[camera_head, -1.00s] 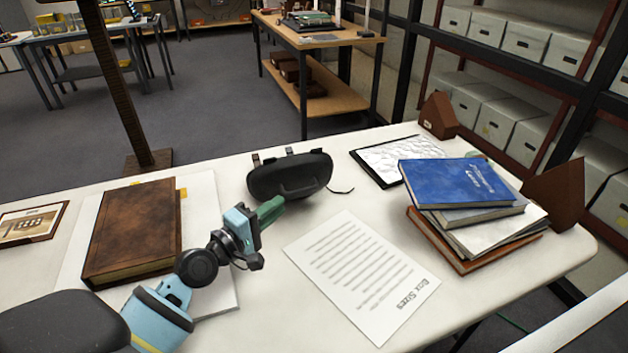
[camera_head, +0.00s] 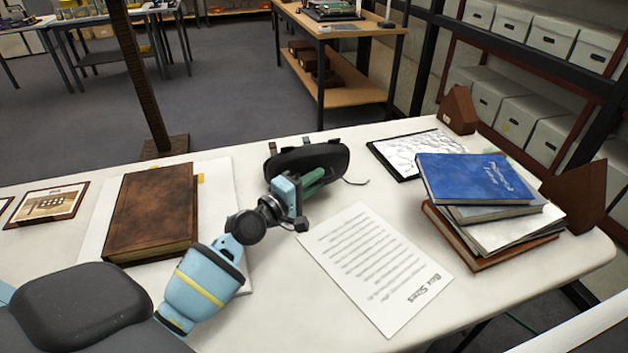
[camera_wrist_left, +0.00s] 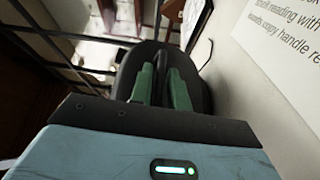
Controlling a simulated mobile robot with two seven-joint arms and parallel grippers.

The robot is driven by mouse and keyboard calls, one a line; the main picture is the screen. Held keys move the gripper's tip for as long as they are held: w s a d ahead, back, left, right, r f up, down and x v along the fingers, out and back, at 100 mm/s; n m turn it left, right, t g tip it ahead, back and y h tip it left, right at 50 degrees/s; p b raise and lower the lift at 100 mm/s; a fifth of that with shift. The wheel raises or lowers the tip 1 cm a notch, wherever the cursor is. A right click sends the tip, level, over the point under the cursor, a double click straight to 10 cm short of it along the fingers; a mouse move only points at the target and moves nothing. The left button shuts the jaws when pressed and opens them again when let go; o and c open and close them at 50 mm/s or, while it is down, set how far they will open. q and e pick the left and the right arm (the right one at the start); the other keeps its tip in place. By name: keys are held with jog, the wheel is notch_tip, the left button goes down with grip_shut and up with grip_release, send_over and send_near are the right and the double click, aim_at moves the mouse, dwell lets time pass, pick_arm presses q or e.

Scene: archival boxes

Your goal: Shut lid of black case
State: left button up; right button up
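The black case (camera_head: 330,154) lies near the back edge of the white table, with small clasps standing at its rear. My left arm hides part of its front, and I cannot tell how far its lid is open. My left gripper (camera_head: 322,176) has green fingers and is right in front of the case, at its front face. My right gripper is not in view.
A brown book (camera_head: 152,212) lies left of my arm. A printed sheet (camera_head: 375,265) lies right of it. A stack with a blue book (camera_head: 475,178) and a black-edged pad (camera_head: 405,152) are farther right. A thin cord (camera_head: 355,182) lies beside the case.

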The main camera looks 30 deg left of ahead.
pick_arm(q)
jog(key=shift+w, duration=0.1)
grip_shut()
jog(key=shift+r, duration=0.1)
